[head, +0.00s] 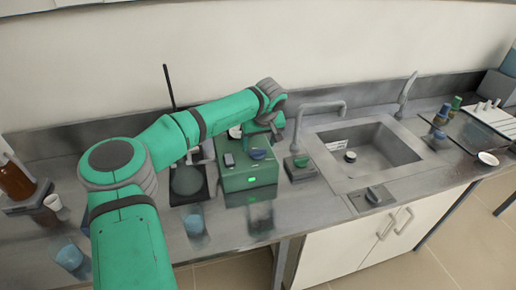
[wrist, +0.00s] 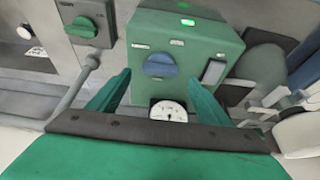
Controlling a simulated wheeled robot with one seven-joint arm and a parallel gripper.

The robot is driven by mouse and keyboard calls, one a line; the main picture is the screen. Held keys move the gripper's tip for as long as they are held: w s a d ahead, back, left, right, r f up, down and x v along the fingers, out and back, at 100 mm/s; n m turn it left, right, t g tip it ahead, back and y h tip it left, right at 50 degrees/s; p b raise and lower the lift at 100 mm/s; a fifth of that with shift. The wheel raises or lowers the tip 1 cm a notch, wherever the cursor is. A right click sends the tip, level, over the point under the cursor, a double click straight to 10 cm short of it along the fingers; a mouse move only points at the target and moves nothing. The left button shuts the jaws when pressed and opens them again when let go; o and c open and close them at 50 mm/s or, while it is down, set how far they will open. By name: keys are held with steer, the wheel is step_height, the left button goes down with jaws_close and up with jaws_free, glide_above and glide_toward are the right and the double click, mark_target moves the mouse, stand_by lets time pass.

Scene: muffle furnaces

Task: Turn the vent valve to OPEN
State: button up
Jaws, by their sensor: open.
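A green box (head: 249,177) stands on the bench and has a round blue knob (head: 258,154) on its top. The blue knob also shows in the wrist view (wrist: 160,66), with small unreadable labels around it. A white dial gauge (wrist: 168,111) sits behind it on the box. A green knob (wrist: 82,27) on a separate grey block (head: 300,168) stands to the right of the box in the head view. I cannot tell from the labels which knob is the vent valve. My gripper (wrist: 160,78) is open and empty, its fingers apart on either side of the blue knob's line, seemingly above it.
A sink (head: 370,150) with a faucet (head: 318,108) lies to the right. A dark stand (head: 187,180) is close on the box's left. Blue cups (head: 194,225) stand on the bench's front left. A green light (head: 251,181) glows on the box front.

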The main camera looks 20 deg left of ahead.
mark_target(258, 150)
steer(key=shift+x, duration=1.95)
steer(key=shift+d, duration=0.1)
steer(key=c, duration=1)
steer(key=shift+c, duration=0.2)
